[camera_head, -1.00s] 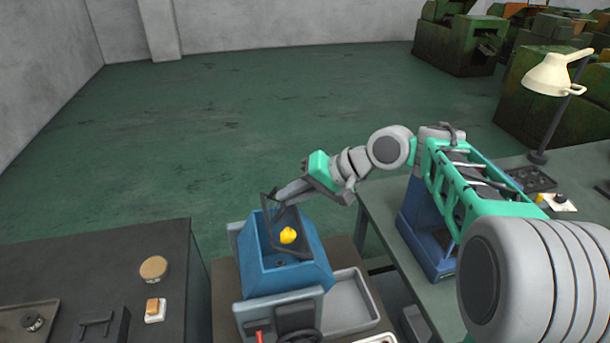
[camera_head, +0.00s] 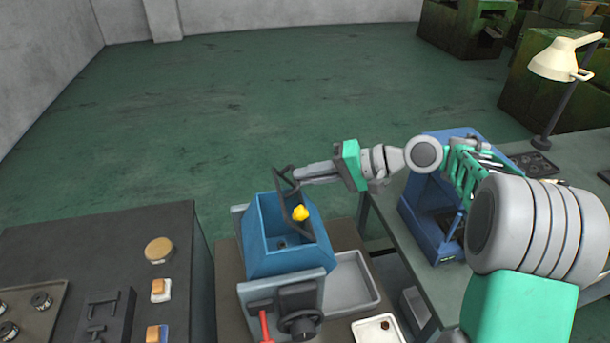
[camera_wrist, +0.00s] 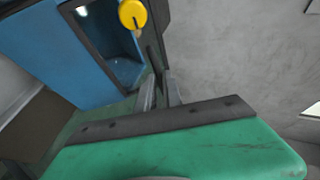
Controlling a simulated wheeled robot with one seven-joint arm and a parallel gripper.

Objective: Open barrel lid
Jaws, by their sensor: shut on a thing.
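The blue barrel (camera_head: 256,262) stands open at the top in the head view, and its dark inside shows. Its lid (camera_head: 282,182) is a dark frame with a yellow knob (camera_head: 300,213); it is raised and steeply tilted over the right side of the opening. My gripper (camera_head: 297,175) reaches in from the right and is shut on the lid's frame near its upper end. In the wrist view the fingers (camera_wrist: 161,94) close around the dark edge, with the yellow knob (camera_wrist: 132,14) and the blue barrel (camera_wrist: 40,60) to the left. The exact finger contact is partly hidden.
A dark cabinet (camera_head: 90,245) with buttons stands left. A grey tray (camera_head: 350,282) lies right of the barrel. A workbench with a blue machine (camera_head: 432,235) and a cream lamp (camera_head: 562,58) is at right, near my arm. Open floor lies behind.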

